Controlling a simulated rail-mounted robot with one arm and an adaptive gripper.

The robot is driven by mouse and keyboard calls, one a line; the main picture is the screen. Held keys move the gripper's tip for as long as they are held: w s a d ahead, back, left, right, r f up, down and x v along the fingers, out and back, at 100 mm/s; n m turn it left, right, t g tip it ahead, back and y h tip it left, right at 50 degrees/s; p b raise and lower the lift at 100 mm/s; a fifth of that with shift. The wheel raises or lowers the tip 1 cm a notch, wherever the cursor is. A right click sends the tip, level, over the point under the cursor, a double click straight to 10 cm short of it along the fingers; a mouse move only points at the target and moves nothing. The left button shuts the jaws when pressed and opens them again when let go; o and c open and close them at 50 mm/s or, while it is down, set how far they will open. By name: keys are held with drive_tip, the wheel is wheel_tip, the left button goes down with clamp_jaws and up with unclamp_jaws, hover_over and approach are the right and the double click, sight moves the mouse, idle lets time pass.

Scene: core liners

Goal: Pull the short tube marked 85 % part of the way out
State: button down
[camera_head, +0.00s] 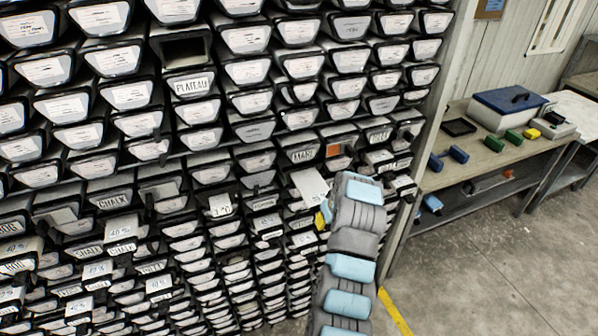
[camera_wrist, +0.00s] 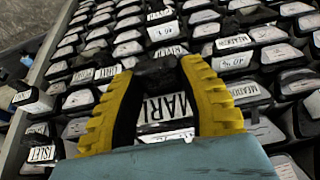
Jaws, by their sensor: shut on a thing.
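My gripper (camera_head: 323,217) is at the rack front in the head view, its yellow fingers mostly hidden behind my arm. A pale short tube (camera_head: 309,186) sticks out of the rack right beside the fingers; its mark is not legible. In the wrist view my gripper (camera_wrist: 157,68) has its yellow fingertips closed in on a dark tube end (camera_wrist: 163,76), largely hidden between them. I cannot read 85 % on any tube.
The rack is packed with liners, with narrow gaps around the gripper. Tubes marked 40 % (camera_head: 121,227) stick out at the left; another 40 % label (camera_wrist: 233,61) is right of the fingers. A workbench (camera_head: 470,160) with a blue-lidded box (camera_head: 508,105) stands right. Floor is clear there.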

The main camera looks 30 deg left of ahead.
drive_tip(key=c, duration=0.6)
unclamp_jaws()
drive_tip(key=shift+d, duration=0.1)
drive_tip(key=v, duration=1.2)
